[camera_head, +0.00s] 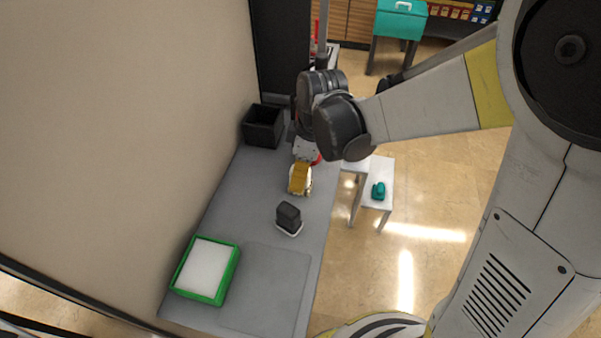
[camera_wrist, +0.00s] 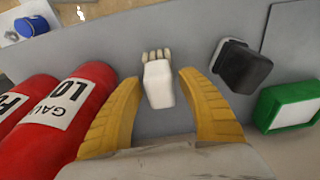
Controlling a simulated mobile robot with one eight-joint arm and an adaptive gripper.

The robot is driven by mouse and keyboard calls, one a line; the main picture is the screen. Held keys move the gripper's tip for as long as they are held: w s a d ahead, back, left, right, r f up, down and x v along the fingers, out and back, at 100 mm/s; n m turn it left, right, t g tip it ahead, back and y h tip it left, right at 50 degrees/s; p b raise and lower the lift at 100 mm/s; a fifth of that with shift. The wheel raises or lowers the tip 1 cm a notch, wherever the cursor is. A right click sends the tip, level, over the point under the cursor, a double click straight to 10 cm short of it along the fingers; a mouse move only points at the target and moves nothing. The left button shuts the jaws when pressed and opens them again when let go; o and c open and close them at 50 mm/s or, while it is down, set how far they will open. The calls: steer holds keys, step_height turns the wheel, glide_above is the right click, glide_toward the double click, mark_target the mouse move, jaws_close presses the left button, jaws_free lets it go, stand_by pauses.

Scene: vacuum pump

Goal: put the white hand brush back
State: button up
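The white hand brush (camera_wrist: 158,84) shows in the wrist view between the two yellow fingers of my gripper (camera_wrist: 158,82). Its pale bristle end points up in the picture, beyond the fingertips. Grey surface shows between the brush and each finger, so my gripper is open around it. I cannot tell its exact height over the table. In the head view my gripper (camera_head: 300,180) is over the grey table; the brush there is mostly hidden by it.
On the grey table (camera_head: 255,190) stand a black block with a white base (camera_head: 288,215), a green-rimmed tray with a white inside (camera_head: 233,262) and a black bin (camera_head: 263,125). Red cylinders (camera_wrist: 68,105) lie close left of my gripper in the wrist view. A white stand (camera_head: 375,170) is at right.

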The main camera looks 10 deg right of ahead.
steer(key=shift+r, duration=0.1)
steer(key=r+p, duration=0.1)
steer(key=r, duration=0.2)
steer(key=d+r+p, duration=0.1)
steer(key=r+p, duration=0.1)
steer(key=r, duration=0.2)
steer(key=r+p, duration=0.1)
steer(key=r, duration=0.3)
steer(key=shift+s+d+r, duration=0.25)
steer(key=shift+s+d, duration=0.05)
steer(key=s+d+r+m+t+h, duration=0.1)
steer(key=s+d+r+m+t, duration=0.5)
steer(key=s+d+m, duration=0.4)
steer(key=d+m, duration=0.1)
steer(key=m, duration=0.3)
steer(key=shift+d+t+h+p, duration=0.3)
steer(key=shift+d, duration=0.1)
steer(key=shift+s, duration=0.1)
step_height(320, 180, down, 3)
steer(key=b, duration=0.2)
steer(key=shift+r+b, duration=0.2)
steer(key=shift+b, duration=0.15)
